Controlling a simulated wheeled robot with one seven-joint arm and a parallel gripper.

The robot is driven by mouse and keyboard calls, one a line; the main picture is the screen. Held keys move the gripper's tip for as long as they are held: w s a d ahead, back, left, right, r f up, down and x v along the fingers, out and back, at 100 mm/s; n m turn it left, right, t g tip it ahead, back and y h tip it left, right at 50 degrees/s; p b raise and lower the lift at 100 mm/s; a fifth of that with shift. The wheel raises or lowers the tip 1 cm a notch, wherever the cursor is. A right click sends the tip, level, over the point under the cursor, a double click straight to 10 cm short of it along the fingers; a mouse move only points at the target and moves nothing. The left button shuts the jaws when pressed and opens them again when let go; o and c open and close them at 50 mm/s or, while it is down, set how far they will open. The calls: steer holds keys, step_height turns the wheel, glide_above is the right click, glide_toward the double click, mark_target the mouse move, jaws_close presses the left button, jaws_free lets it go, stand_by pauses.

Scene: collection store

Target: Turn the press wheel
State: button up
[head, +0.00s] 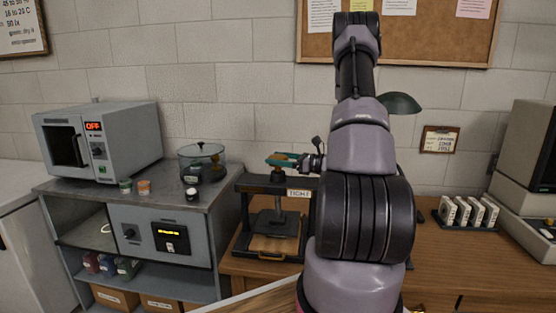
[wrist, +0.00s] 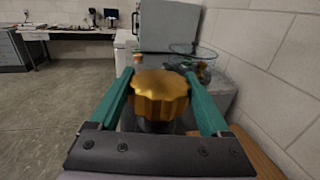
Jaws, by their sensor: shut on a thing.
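The press (head: 270,218) is a dark frame with a central screw and a flat plate. It stands on the wooden desk, left of my arm, with a label on its top bar. Its wheel is a gold, scalloped knob (wrist: 160,95) in the middle of the wrist view. My gripper (wrist: 160,78) has green fingers, one on each side of the knob, and is shut on it. In the head view my gripper (head: 283,160) is at the top of the press screw, and little of the wheel shows there.
A grey cabinet (head: 195,207) with an oven marked OFF (head: 100,140) and a glass bowl (head: 202,162) stands left of the press. A rack of white boxes (head: 465,214) is on the desk at right. A green lamp shade (head: 400,103) is behind my arm.

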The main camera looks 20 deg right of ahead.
steer(key=shift+m+t+h, duration=0.8)
steer(key=shift+h, duration=0.1)
